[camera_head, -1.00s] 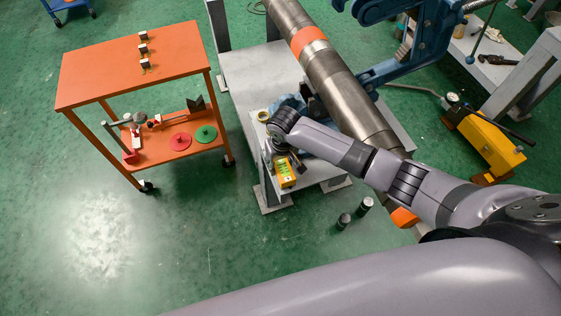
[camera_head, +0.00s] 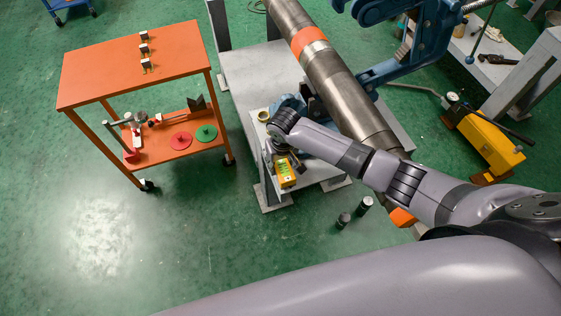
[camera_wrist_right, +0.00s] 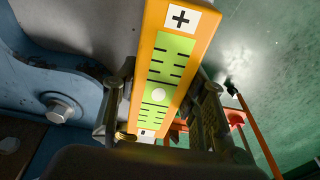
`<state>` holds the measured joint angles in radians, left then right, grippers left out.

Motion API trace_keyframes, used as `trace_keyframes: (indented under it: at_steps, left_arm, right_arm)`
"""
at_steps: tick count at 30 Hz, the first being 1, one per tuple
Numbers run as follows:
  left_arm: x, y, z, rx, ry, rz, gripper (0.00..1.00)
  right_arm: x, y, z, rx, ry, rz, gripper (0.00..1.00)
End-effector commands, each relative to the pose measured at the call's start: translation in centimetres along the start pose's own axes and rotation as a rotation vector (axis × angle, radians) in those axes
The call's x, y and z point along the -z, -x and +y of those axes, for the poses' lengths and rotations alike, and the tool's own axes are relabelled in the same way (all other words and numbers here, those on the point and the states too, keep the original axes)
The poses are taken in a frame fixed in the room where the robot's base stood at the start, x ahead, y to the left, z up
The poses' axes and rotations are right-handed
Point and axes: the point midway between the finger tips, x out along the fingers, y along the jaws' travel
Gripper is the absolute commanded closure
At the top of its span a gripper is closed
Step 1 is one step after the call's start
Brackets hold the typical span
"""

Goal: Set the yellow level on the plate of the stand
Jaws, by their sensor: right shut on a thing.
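The yellow level (camera_head: 286,173), with a green scale face, shows at the near left end of the stand's grey plate (camera_head: 322,171). In the right wrist view the level (camera_wrist_right: 172,75) runs between the two fingers of my right gripper (camera_wrist_right: 165,95), which is shut on it. In the head view my right gripper (camera_head: 283,150) is just behind the level, partly hidden by my wrist. The level overlaps the plate's left corner in the picture; I cannot tell whether it touches the plate. My left gripper is not in view.
A steel pipe (camera_head: 335,80) with an orange band lies across the stand, by a blue vise (camera_head: 410,55). A small brass-coloured ring (camera_head: 263,115) is left of my wrist. An orange cart (camera_head: 135,65) stands left.

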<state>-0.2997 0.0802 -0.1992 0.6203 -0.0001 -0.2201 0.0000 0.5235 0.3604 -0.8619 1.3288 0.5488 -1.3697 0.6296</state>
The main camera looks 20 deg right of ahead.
Motion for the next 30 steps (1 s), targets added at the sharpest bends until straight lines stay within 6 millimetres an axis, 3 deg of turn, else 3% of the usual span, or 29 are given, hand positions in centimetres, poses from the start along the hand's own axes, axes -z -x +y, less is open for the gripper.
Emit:
trace_keyframes:
  at_steps: [14,15,25,30]
  left_arm:
    - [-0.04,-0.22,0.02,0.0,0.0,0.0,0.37]
    - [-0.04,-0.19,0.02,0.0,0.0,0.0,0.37]
    - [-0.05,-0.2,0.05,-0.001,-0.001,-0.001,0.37]
    - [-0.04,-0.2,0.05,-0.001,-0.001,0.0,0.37]
  right_arm:
    - [0.01,-0.51,-0.03,0.001,0.0,0.002,1.0]
    - [0.02,-0.48,-0.03,0.001,0.0,0.002,0.59]
    - [-0.04,-0.52,-0.02,0.0,0.0,0.001,0.37]
    - [-0.06,-0.54,-0.01,0.0,0.0,0.0,0.37]
